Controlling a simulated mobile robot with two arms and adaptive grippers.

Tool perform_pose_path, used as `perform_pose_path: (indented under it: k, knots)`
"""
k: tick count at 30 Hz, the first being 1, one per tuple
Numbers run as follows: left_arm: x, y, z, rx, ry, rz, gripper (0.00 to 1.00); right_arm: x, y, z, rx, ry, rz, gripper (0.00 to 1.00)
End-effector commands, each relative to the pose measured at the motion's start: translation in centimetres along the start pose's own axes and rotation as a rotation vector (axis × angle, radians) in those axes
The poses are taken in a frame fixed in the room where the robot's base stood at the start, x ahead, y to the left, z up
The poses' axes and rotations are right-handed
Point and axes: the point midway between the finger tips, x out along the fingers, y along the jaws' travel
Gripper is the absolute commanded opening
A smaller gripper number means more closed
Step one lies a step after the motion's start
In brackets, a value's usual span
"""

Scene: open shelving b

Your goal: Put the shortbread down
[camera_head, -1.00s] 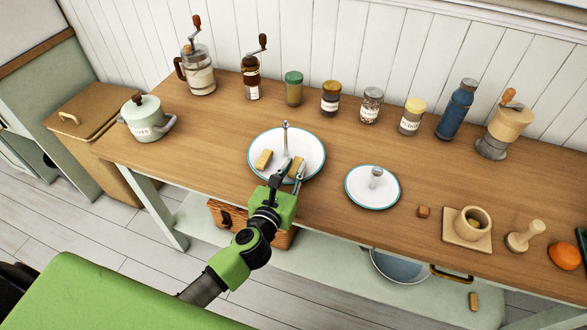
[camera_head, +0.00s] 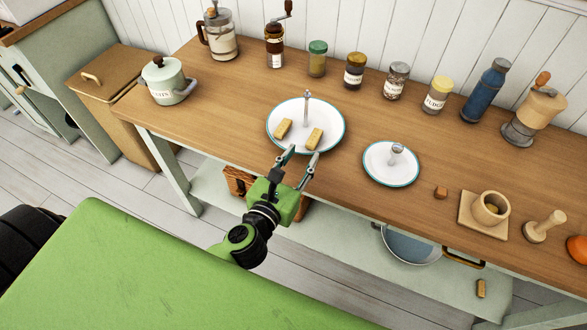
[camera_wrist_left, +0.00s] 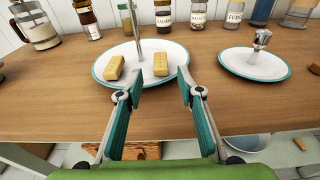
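Two shortbread fingers lie on the larger white plate with a teal rim (camera_head: 334,134) and a central metal handle. The left shortbread (camera_head: 283,129) and the right shortbread (camera_head: 314,139) lie either side of the handle. In the left wrist view the left shortbread (camera_wrist_left: 114,67) and the right shortbread (camera_wrist_left: 161,64) rest on the plate, apart from my fingers. My left gripper (camera_head: 302,156) is open and empty, just in front of the plate's near rim. It also shows in the left wrist view (camera_wrist_left: 157,98), fingers spread. My right gripper is not in view.
A smaller handled plate (camera_head: 391,176) stands to the right. A small brown cube (camera_head: 440,192), a mortar (camera_head: 490,209) and a wooden pestle (camera_head: 544,226) lie further right. Jars, grinders and a blue bottle (camera_head: 487,90) line the back. Another light-brown bar (camera_head: 481,289) lies on the lower shelf.

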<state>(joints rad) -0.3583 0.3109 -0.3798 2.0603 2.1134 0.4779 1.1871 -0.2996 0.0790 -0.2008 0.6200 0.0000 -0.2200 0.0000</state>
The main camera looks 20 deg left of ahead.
Motion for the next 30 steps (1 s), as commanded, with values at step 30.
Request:
perform_pose_path:
  k: [30]
  knots:
    - [-4.3,-0.3,0.6,0.027,-0.019,-0.014,0.34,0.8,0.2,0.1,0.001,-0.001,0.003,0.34]
